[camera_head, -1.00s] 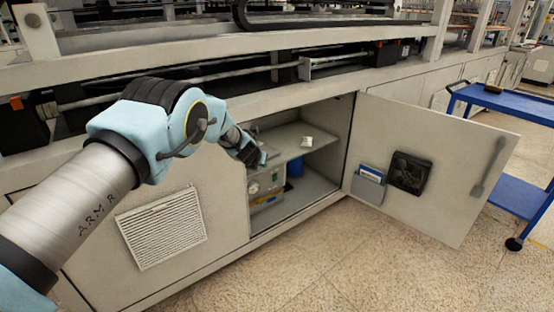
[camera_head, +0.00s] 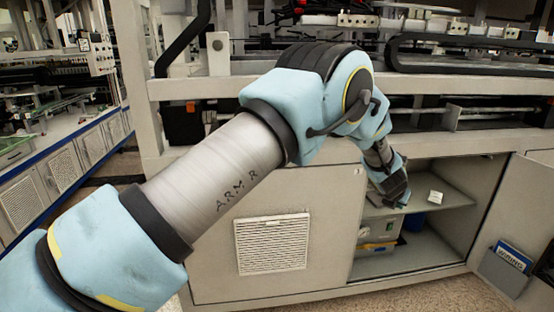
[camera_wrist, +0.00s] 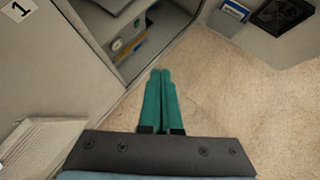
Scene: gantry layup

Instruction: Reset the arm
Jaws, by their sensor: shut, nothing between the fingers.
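My arm reaches from the lower left of the head view to the front of an open cabinet (camera_head: 465,240). My gripper (camera_head: 400,203) is at its end, in front of the cabinet opening, partly dark and small there. In the wrist view my gripper (camera_wrist: 160,72) shows two green fingers lying together, shut and empty, with bare speckled floor behind them. The fingers touch nothing that I can see.
A shelf with a small white item (camera_head: 436,197) and a grey-yellow device (camera_head: 380,230) are inside. A vented panel (camera_head: 272,244) is left of the opening. The gantry frame runs above.

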